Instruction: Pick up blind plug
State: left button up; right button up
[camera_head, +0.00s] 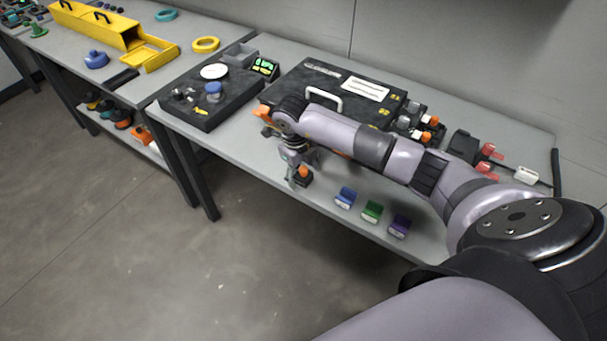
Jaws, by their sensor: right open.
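A small dark block with an orange top (304,175) stands near the table's front edge; it may be the blind plug, but I cannot tell for sure. My right gripper (295,170) points down at this block, open, with its fingers close beside it. I cannot tell whether they touch it. The gripper and wrist hide part of the block and the table behind it. My left gripper is out of view.
Blue (345,197), green (372,211) and purple (399,226) blocks stand along the front edge. Behind my arm is a black case (300,85) with a white handle. A black box with knobs (205,112) is at left. Red-topped parts (487,160) stand at right.

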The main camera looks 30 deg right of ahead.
jog(key=shift+c, duration=0.2)
jog(key=c, duration=1.2)
